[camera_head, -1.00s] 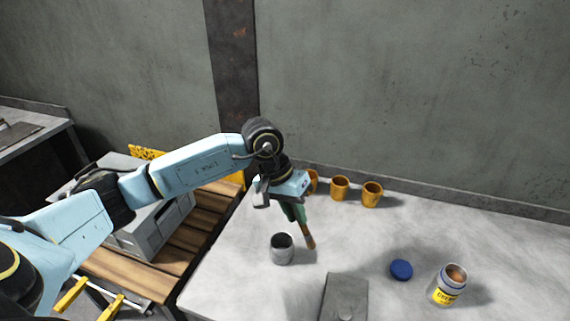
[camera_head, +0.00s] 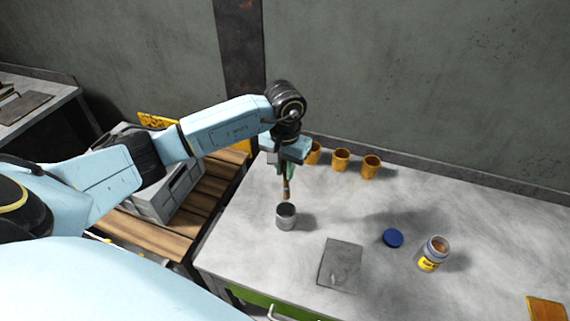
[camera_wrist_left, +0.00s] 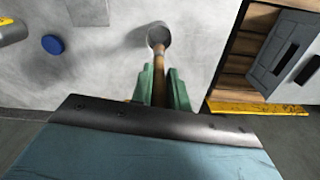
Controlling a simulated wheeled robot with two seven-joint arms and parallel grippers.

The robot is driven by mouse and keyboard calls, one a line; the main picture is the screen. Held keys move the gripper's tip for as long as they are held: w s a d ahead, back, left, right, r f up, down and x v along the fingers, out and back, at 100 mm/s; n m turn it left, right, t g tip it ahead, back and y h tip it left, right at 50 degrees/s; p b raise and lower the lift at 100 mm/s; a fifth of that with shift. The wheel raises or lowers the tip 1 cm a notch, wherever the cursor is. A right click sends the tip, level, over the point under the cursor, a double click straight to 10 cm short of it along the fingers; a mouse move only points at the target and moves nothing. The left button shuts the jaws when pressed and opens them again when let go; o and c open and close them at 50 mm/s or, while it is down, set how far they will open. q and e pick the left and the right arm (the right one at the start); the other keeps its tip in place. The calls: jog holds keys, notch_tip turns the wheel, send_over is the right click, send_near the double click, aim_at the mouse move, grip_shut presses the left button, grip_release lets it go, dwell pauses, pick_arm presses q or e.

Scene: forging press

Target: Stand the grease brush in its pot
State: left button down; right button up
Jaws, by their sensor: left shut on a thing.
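The grease brush (camera_head: 287,190) has a brown shaft and hangs downward from my left gripper (camera_head: 286,170). The gripper's green fingers are shut on it. The small grey metal pot (camera_head: 286,217) stands upright on the table, just below the brush in the head view. In the left wrist view the brush (camera_wrist_left: 158,75) runs from between the green fingers (camera_wrist_left: 160,88) toward the pot (camera_wrist_left: 159,35), and its far end overlaps the pot's mouth. I cannot tell whether that end is inside or above the rim. My right gripper is not in view.
Orange cups (camera_head: 341,159) stand along the back of the pale table (camera_head: 470,220). A grey plate (camera_head: 341,265), a blue lid (camera_head: 393,238) and an open grease jar (camera_head: 433,254) lie to the right of the pot. A grey case (camera_head: 165,190) sits on wooden slats at left.

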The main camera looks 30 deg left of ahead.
aim_at(285, 180)
pick_arm(q)
jog(key=shift+f+b, duration=0.9)
jog(key=shift+f, duration=1.3)
notch_tip(285, 180, down, 6)
jog(key=b, duration=0.6)
jog(key=c, duration=1.3)
grip_release()
notch_tip(285, 180, up, 14)
jog(key=shift+f+b, duration=0.25)
jog(key=shift+b, duration=0.4)
jog(key=shift+s+f, duration=0.1)
